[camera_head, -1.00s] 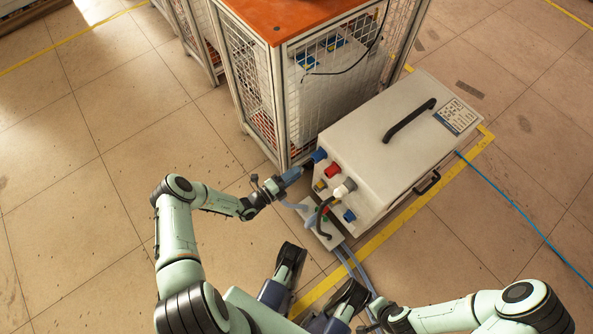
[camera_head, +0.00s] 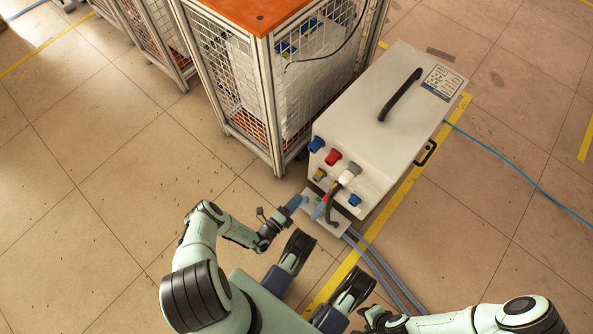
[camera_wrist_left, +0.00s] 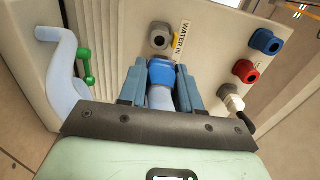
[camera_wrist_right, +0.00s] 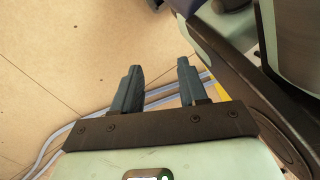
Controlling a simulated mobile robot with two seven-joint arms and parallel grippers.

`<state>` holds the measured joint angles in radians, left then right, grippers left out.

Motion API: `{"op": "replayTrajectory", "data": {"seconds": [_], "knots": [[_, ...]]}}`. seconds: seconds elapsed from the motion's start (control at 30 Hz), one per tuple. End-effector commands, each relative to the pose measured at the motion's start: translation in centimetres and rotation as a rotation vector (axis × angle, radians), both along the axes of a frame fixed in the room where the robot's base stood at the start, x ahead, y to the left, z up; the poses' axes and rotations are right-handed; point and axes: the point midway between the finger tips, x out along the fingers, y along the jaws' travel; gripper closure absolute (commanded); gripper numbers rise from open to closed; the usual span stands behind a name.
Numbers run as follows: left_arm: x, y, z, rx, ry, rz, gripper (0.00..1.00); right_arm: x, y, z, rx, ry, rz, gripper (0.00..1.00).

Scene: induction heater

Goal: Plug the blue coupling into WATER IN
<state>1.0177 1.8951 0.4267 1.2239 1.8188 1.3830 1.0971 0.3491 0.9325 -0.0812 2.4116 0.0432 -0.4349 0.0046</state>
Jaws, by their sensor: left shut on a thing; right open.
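My left gripper (camera_wrist_left: 160,85) is shut on the blue coupling (camera_wrist_left: 161,73), with a pale hose running back from it between the fingers. In the left wrist view the brass-grey WATER IN port (camera_wrist_left: 162,38) lies just ahead of the coupling, beside its label (camera_wrist_left: 181,40); they look apart. In the head view my left gripper (camera_head: 285,213) is low and left of the heater box (camera_head: 385,110), and the port (camera_head: 319,174) shows on its front face. My right gripper (camera_wrist_right: 158,88) is open and empty above the floor.
Above the port sit a blue fitting (camera_head: 316,145), a red one (camera_head: 333,157) and a grey plug (camera_head: 349,174) with a dark cable. Another blue fitting (camera_head: 354,200) is lower right. A caged cart (camera_head: 235,90) stands close left. Hoses (camera_head: 385,270) cross the floor.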

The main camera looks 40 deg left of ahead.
Motion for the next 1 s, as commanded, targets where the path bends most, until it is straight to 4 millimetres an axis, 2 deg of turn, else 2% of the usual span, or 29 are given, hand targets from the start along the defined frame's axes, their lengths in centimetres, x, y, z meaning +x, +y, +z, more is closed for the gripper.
{"op": "replayTrajectory", "data": {"seconds": [0.17, 1.0], "knots": [[0.6, -0.1, 0.0, 0.001, -0.002, 0.001, 1.0, -0.2, 0.0, -0.1, 0.001, 0.006, -0.001, 0.57], [6.9, -0.6, 0.0, 0.001, -0.003, 0.002, 1.0, -2.2, -0.3, -1.0, 0.005, 0.073, -0.009, 0.57]]}}
